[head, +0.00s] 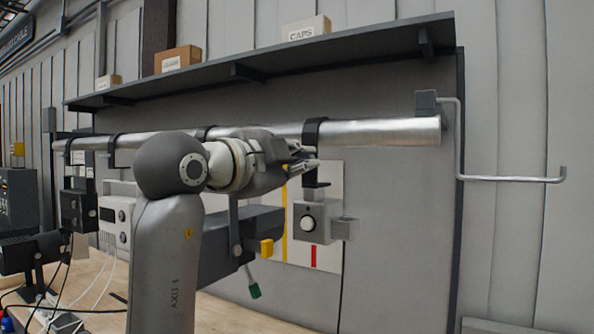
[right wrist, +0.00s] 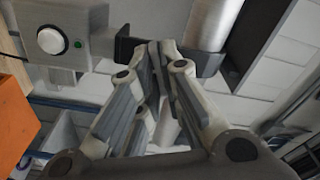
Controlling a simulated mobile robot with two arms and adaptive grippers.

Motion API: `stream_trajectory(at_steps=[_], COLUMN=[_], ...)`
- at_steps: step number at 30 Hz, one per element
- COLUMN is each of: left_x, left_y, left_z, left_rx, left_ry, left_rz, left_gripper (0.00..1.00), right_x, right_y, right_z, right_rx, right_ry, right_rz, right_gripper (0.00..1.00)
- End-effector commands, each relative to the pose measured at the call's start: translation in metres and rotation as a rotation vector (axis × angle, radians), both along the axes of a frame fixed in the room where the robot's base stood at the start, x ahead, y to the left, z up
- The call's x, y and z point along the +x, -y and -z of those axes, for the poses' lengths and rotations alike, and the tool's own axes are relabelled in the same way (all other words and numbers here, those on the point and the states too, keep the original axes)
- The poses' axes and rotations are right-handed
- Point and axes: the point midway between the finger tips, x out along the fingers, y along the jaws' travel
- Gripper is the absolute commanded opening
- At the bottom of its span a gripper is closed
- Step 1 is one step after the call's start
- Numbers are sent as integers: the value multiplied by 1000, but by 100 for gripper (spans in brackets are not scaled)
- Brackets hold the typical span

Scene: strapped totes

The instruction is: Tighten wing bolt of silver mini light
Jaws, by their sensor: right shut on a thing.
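The silver mini light (head: 316,223), a small grey box with a round white lens, hangs below the silver pipe (head: 385,131) from a black clamp (head: 312,132). In the right wrist view the light (right wrist: 66,38) is at the upper left, with a small green dot beside its lens. My right gripper (head: 304,157) is at the clamp, just left of it in the head view. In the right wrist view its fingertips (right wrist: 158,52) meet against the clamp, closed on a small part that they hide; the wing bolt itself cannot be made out. My left gripper is not in view.
A dark shelf (head: 250,73) with several boxes runs above the pipe. A bent grey rod (head: 510,179) sticks out to the right. A larger dark light (head: 30,254) and cables are at the lower left. An orange object (right wrist: 14,115) shows in the right wrist view.

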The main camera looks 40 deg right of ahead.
Motion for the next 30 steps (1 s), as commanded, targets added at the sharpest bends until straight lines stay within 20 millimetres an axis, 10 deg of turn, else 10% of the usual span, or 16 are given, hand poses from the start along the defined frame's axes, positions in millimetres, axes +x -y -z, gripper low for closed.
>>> stream_trajectory(at_steps=[30], left_x=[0], left_y=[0], left_z=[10], left_rx=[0], left_ry=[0], left_rz=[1], left_gripper=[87], right_x=[0], right_y=[0], right_z=[2], right_rx=[54], right_ry=[227], right_rz=[0], right_gripper=[9])
